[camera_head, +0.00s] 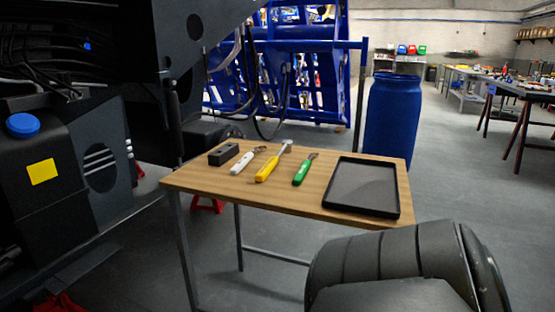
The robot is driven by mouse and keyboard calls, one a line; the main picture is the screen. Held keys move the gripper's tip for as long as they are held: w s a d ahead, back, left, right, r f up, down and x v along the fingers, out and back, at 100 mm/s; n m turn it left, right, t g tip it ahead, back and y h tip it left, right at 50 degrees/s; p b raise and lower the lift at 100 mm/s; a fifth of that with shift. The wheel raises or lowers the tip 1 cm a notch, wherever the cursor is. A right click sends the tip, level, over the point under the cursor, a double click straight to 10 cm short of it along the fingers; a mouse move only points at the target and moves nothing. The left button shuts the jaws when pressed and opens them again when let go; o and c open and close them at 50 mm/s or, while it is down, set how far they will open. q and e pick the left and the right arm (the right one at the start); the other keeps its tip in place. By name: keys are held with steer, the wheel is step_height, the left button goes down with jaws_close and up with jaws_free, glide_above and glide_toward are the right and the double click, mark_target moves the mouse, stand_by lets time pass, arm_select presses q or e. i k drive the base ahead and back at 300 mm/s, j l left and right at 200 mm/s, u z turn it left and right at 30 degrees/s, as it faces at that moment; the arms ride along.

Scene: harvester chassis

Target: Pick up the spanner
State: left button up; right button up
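Three hand tools lie side by side on a wooden table (300,206). A white-handled tool (242,163) has a dark metal ring-like end pointing away. A yellow-handled tool (267,168) has a silver shaft and a small head at its far end. A green-handled tool (302,172) has a short dark end. I cannot tell for certain at this size which is the spanner. The tools lie apart from one another, with nothing holding them. Neither of my grippers is in view.
A black block (223,154) stands at the table's left, and a shallow empty black tray (364,187) lies at its right. A blue barrel (393,115) stands behind. Dark machinery (72,180) rises close on the left. Floor before the table's right corner is hidden.

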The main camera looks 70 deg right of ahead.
mark_target(243, 162)
steer(key=z, duration=1.9)
steer(key=i+j+z, duration=0.1)
steer(key=j+z, duration=0.2)
steer(key=j, duration=0.4)
steer(key=j+z, duration=0.3)
steer(key=j, duration=0.45)
